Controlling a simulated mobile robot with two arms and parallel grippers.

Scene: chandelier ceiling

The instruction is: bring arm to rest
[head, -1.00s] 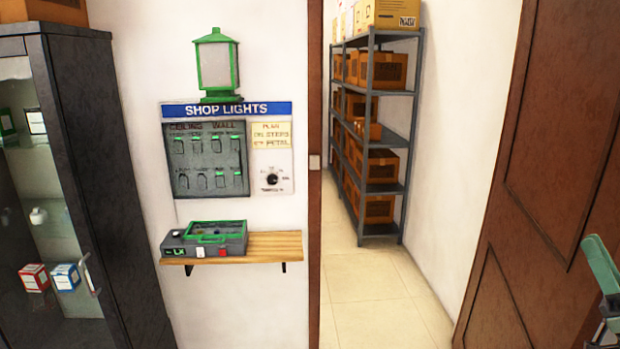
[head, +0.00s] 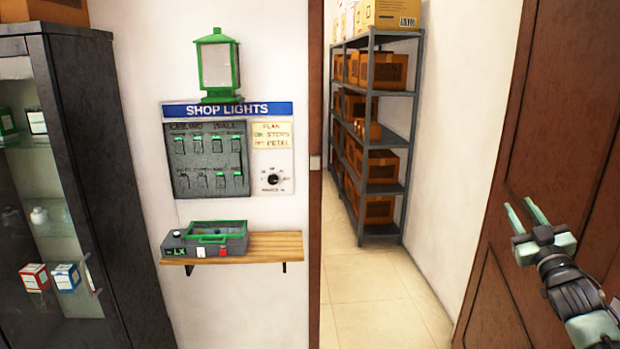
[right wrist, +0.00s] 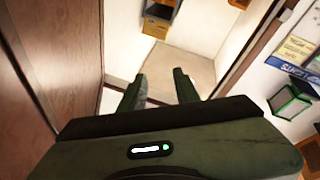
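My right gripper (head: 519,204) is at the right of the head view, raised in front of the brown door. Its two pale green fingers point up and to the left and stand apart, with nothing between them. In the right wrist view, the same fingers (right wrist: 160,82) are dark and spread, with an empty gap over the pale floor. My left gripper is in neither view.
A brown door (head: 570,120) stands at the right. A doorway shows metal shelving (head: 400,120) with boxes. The SHOP LIGHTS panel (head: 228,109), a green lantern (head: 216,65), and a wooden shelf (head: 275,246) with a grey-green device (head: 205,240) are on the wall. A dark glass cabinet (head: 95,170) is left.

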